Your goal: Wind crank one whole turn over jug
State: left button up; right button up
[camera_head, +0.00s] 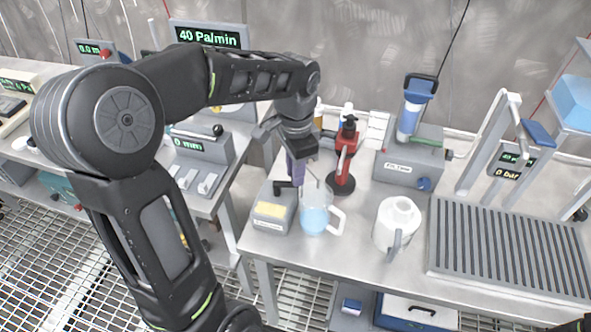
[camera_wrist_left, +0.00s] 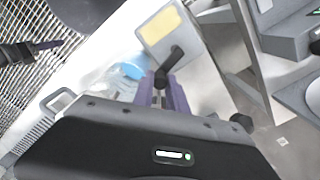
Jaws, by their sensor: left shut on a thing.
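A black crank (camera_head: 285,187) rises from a small grey box (camera_head: 262,222) with a yellow top panel, at the table's left front. My left gripper (camera_head: 298,180) points down with its purple fingers shut on the crank's grip. In the left wrist view the crank (camera_wrist_left: 168,60) shows between the fingers (camera_wrist_left: 163,95), beside the yellow-panelled box (camera_wrist_left: 185,45). A clear jug (camera_head: 315,218) with blue liquid stands just right of the box, its handle to the right. The jug (camera_wrist_left: 125,72) also shows in the left wrist view. My right gripper (camera_wrist_left: 45,46) appears at that view's upper left; its opening is unclear.
A red stand (camera_head: 344,160) is close behind the jug. A white pitcher (camera_head: 398,222) stands to the right, before a grey filter unit (camera_head: 408,160). A ribbed drain tray (camera_head: 510,245) covers the table's right. A neighbouring bench (camera_head: 195,170) with instruments is left, across a gap.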

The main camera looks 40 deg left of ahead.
pick_arm(q)
grip_shut()
jog(key=shift+s+m, duration=0.1)
jog(key=shift+m, duration=0.2)
jog(key=m, duration=0.1)
jog(key=s+m, duration=0.1)
jog(key=m, duration=0.1)
jog(key=shift+s+d, duration=0.1)
jog(key=shift+d, duration=0.2)
jog(key=m, duration=0.1)
jog(key=s+m, duration=0.1)
jog(key=m, duration=0.1)
jog(key=m+p, duration=0.1)
jog(key=shift+s+r+m, duration=0.1)
jog(key=shift+s+m, duration=0.2)
jog(key=shift+m, duration=0.1)
jog(key=m, duration=0.1)
jog(key=s+m, duration=0.1)
jog(key=m, duration=0.1)
jog(key=m+p, duration=0.1)
jog(key=shift+s+a+m, duration=0.25)
jog(key=shift+s+m, duration=0.05)
jog(key=shift+s, duration=0.05)
jog(key=shift+s+a+m, duration=0.25)
jog(key=shift+m, duration=0.7)
jog(key=shift+s+a+m, duration=0.25)
jog(key=shift+m, duration=0.7)
